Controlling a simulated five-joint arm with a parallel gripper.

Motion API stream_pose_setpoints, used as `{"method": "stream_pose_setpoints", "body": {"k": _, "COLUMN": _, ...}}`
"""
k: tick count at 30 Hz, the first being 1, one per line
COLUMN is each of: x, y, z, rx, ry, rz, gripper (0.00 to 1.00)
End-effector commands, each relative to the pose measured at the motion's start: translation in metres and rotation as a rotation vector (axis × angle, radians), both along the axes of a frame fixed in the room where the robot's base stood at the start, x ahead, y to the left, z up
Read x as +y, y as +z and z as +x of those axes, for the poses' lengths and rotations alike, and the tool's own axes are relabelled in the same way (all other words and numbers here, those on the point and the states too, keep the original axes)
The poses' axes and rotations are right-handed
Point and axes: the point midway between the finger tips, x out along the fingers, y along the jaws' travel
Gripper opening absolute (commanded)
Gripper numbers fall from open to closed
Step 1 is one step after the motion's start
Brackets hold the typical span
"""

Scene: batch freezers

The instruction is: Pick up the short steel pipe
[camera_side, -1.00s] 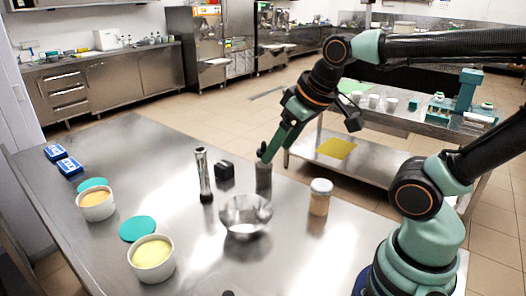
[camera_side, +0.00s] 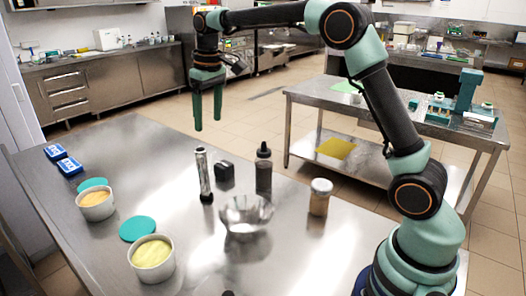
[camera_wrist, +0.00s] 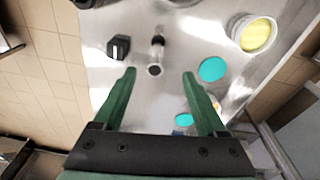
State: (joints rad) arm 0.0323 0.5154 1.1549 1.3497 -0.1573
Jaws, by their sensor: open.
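The short steel pipe (camera_side: 204,176) stands upright on the steel table, shiny with a dark base. In the wrist view its open top end (camera_wrist: 155,70) shows between and just beyond my fingertips. My gripper (camera_side: 208,130) is open and empty, pointing down above the pipe, with a clear gap between the fingertips and the pipe's top. Its two green fingers (camera_wrist: 158,74) spread to either side of the pipe in the wrist view.
A black block (camera_side: 225,171) stands close right of the pipe, with a dark bottle (camera_side: 264,172) beyond it. A metal bowl (camera_side: 246,214) is in front. A jar (camera_side: 320,198), white tubs (camera_side: 152,262) and teal lids (camera_side: 137,229) stand around.

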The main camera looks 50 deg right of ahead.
Motion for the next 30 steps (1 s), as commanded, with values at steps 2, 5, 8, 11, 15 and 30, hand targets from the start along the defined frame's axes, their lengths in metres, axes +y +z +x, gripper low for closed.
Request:
{"method": "stream_pose_setpoints", "body": {"k": 2, "x": -0.002, "y": -0.019, "z": 0.016, "rx": 0.034, "ry": 0.01, "rz": 0.0, "gripper": 0.74}}
{"method": "stream_pose_setpoints", "body": {"k": 5, "x": -0.004, "y": -0.038, "z": 0.03, "rx": 0.069, "ry": 0.021, "rz": 0.0, "gripper": 0.74}}
{"method": "stream_pose_setpoints", "body": {"k": 8, "x": -0.006, "y": -0.055, "z": 0.039, "rx": 0.096, "ry": 0.032, "rz": 0.0, "gripper": 0.74}}
{"method": "stream_pose_setpoints", "body": {"k": 11, "x": -0.007, "y": -0.066, "z": 0.045, "rx": 0.113, "ry": 0.038, "rz": 0.001, "gripper": 0.74}}
{"method": "stream_pose_setpoints", "body": {"k": 15, "x": -0.008, "y": -0.075, "z": 0.047, "rx": 0.124, "ry": 0.042, "rz": 0.002, "gripper": 0.74}}
{"method": "stream_pose_setpoints", "body": {"k": 30, "x": -0.007, "y": -0.14, "z": 0.048, "rx": 0.122, "ry": 0.042, "rz": 0.002, "gripper": 0.74}}
